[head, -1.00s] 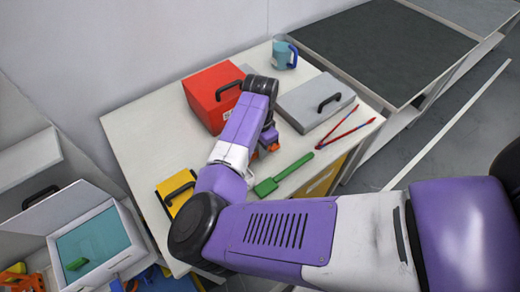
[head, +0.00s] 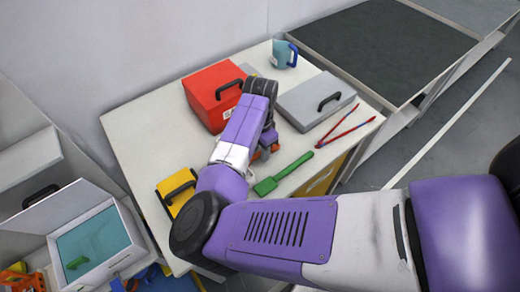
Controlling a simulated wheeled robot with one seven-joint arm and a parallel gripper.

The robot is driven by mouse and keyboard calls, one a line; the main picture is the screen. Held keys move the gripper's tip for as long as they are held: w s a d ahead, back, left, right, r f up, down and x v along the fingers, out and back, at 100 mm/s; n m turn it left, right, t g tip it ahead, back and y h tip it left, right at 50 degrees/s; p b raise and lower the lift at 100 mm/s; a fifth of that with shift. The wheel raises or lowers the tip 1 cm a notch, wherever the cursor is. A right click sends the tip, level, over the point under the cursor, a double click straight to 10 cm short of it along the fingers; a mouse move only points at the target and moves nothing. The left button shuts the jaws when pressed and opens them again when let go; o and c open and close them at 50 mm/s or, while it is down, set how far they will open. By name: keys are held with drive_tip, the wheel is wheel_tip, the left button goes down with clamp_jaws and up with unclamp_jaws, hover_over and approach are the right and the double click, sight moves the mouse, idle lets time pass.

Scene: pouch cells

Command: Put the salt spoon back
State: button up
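A green long-handled tool with a flat, wide end (head: 283,174) lies on the white table (head: 135,130), right of my forearm. It looks like the spoon, but I cannot be sure. A small green piece (head: 77,263) also lies in the open white case with a teal inside (head: 92,240) at lower left. My gripper (head: 265,153) is low over the table, between the red box and the green tool, mostly hidden behind my arm. Only orange bits of it show, and I cannot see whether it holds anything.
A red box (head: 207,97), a grey case (head: 310,103), a blue-handled jug (head: 281,55) and red tongs (head: 345,127) stand or lie around my arm. A yellow case (head: 172,189) is at the table's near left. The table's left part is clear.

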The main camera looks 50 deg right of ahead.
wheel_tip(320, 180, up, 12)
drive_tip(key=shift+b, duration=0.45)
drive_tip(key=s+d+r+n+h, duration=0.1)
drive_tip(key=s+d+h, duration=0.15)
drive_tip(key=d, duration=0.55)
drive_tip(key=s+d+r+n+h, duration=0.1)
drive_tip(key=s+d+r+h, duration=0.1)
drive_tip(key=d+h, duration=0.35)
drive_tip(key=w+d+r+n+t+h, duration=0.1)
drive_tip(key=d+r+n+t+h, duration=0.45)
drive_tip(key=d+n, duration=0.2)
drive_tip(key=s+a+f+n+t+y, duration=0.2)
drive_tip(key=a+f+n+t+y, duration=0.15)
drive_tip(key=a+n, duration=0.45)
drive_tip(key=s+a+f+n+t+y, duration=0.25)
drive_tip(key=a+n+t+y, duration=0.2)
drive_tip(key=a, duration=0.85)
drive_tip(key=s+a+r+y, duration=0.1)
drive_tip(key=s+a+y, duration=0.1)
drive_tip(key=s+a, duration=0.6)
drive_tip(key=s+a+r+t+y, duration=0.1)
drive_tip(key=s+a+r+y, duration=0.1)
drive_tip(key=s+a, duration=0.7)
drive_tip(key=a+y, duration=0.1)
drive_tip(key=a, duration=0.1)
drive_tip(key=shift+s+a+m, duration=0.15)
drive_tip(key=shift+a+m, duration=0.15)
drive_tip(key=shift+m, duration=0.1)
